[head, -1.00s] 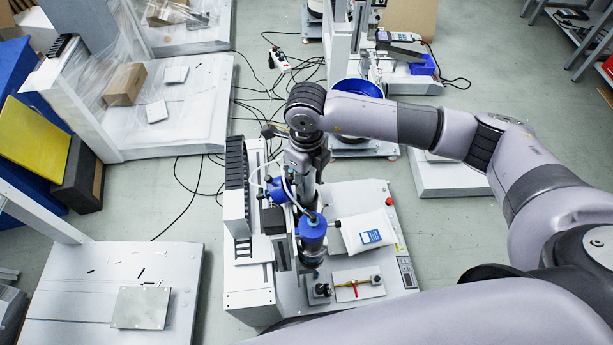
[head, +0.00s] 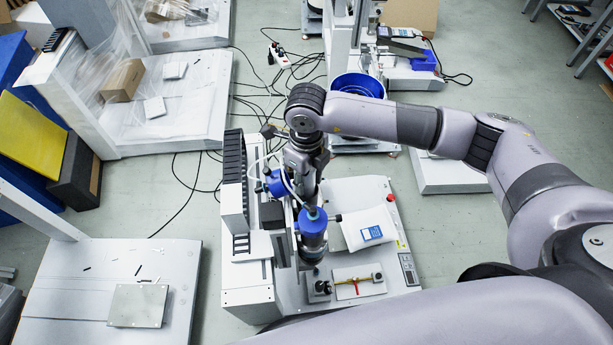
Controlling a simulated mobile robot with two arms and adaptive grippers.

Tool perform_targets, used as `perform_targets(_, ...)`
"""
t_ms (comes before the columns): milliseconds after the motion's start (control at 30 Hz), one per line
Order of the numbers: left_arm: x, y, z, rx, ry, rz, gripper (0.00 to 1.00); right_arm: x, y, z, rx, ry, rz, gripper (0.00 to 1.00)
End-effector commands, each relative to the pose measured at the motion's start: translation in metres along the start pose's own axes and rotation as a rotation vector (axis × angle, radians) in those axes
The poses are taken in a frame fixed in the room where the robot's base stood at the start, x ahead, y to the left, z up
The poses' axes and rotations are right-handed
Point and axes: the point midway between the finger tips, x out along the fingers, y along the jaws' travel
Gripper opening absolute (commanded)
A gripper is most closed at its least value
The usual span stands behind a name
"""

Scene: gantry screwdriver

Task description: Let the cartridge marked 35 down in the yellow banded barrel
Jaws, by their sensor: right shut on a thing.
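My right gripper (head: 303,192) points down over the screwdriver machine in the head view, seen from above and behind its wrist. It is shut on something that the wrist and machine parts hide. A blue-topped cylinder (head: 313,224) with a grey lower part stands just below and right of the gripper; a thin clear hose loops close by. I cannot tell whether the gripper touches it. No mark 35 and no yellow band can be made out, so I cannot identify the cartridge or the barrel. My left gripper is not in view.
A white bag with a blue label (head: 368,229) lies on the machine bed right of the gripper. A plate with a brass fitting and red lever (head: 357,283) sits in front. A dark toothed rack (head: 234,170) stands left.

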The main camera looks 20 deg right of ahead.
Motion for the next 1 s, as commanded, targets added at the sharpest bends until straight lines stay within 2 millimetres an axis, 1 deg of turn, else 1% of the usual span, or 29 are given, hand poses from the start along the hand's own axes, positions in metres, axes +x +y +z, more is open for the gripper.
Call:
perform_targets(367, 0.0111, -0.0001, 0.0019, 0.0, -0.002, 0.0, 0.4, 0.0129, 0.0001, 0.0001, 0.0, 0.0, 0.0, 0.01)
perform_targets(400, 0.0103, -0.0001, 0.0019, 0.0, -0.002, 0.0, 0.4, 0.012, 0.0001, 0.0002, 0.0, 0.0, 0.0, 0.32)
perform_targets(733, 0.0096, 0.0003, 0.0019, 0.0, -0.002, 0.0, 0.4, 0.0115, 0.0, -0.0001, 0.0, 0.0, 0.0, 0.54)
perform_targets(1000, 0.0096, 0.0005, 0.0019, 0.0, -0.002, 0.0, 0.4, 0.0114, -0.0001, -0.0002, 0.0, 0.001, 0.0, 0.54)
